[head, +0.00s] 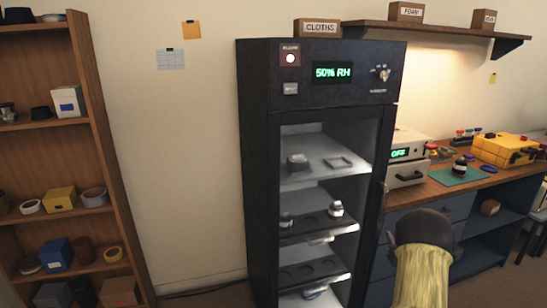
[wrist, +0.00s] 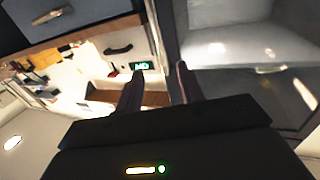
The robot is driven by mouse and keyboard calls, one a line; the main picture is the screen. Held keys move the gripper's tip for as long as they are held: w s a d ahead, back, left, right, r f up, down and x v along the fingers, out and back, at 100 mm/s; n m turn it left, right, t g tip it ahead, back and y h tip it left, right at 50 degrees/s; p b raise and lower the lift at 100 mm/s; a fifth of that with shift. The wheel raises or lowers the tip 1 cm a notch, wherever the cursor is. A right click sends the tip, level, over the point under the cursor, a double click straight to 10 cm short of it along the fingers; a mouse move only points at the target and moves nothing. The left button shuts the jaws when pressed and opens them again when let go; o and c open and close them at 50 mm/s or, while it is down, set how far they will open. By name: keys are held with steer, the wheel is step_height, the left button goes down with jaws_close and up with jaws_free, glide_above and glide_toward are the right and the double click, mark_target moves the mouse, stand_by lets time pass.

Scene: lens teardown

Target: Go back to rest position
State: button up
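My gripper (wrist: 158,72) shows in the wrist view with its two dark fingers apart and nothing seen between them. The wrist picture is tilted. It shows the bright workbench side at left and a grey, glassy cabinet surface at right, beyond the fingers. The tall dark dry cabinet (head: 259,180) stands in the middle of the head view, its display (head: 333,72) reading 50% RH. I cannot tell whether its glass door is fully closed.
Inside the cabinet, shelves hold a few lens parts, one a black-and-white piece (head: 336,209). A wooden shelf unit (head: 112,170) stands at left. The workbench at right bears a white device (head: 406,174) showing OFF, a green mat (head: 442,176) and a yellow case (head: 502,150).

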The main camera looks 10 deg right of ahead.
steer(key=s+a+r+m+g, duration=0.1)
steer(key=s+a+g, duration=0.25)
steer(key=a, duration=0.55)
steer(key=s+a+r+g, duration=0.2)
steer(key=s+a+g, duration=0.15)
steer(key=a, duration=0.45)
steer(key=s+a+n+g+y, duration=0.1)
steer(key=s+a+g, duration=0.3)
steer(key=s+a, duration=0.6)
steer(key=s+a+n+g+y, duration=0.15)
steer(key=s+a+g, duration=0.4)
steer(key=s, duration=0.75)
step_height(320, 180, up, 16)
steer(key=a+t+p, duration=0.1)
steer(key=p, duration=1.5)
steer(key=shift+w+a+p, duration=0.3)
steer(key=shift+w+p, duration=0.05)
steer(key=shift+w, duration=0.05)
steer(key=shift+f+t, duration=0.15)
steer(key=shift+t, duration=0.1)
steer(key=shift+w, duration=0.1)
